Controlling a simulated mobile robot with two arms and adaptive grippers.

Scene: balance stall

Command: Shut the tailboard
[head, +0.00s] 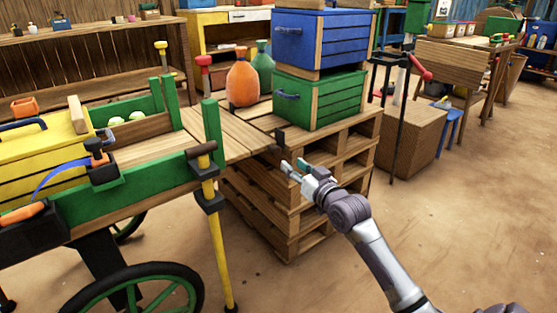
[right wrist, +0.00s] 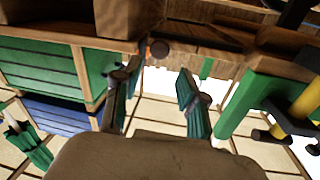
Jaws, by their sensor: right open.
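The tailboard (head: 226,146) is a flap of plain wooden planks at the end of the green cart (head: 130,197). It lies down, about level with the cart bed, and its far end reaches the pallet stack. My right gripper (head: 291,168) is open and empty, in front of the pallets near the tailboard's outer end. In the right wrist view, its two fingers (right wrist: 152,80) stand apart with nothing between them; brown planks show beyond, though I cannot tell which belong to the tailboard. I see no contact. My left gripper is not in view.
A green crate (head: 319,100) and a blue crate (head: 322,43) stand stacked on the pallets (head: 308,205), beside an orange sack (head: 243,84). A yellow prop (head: 219,243) stands at the cart's near corner. The floor in front is clear.

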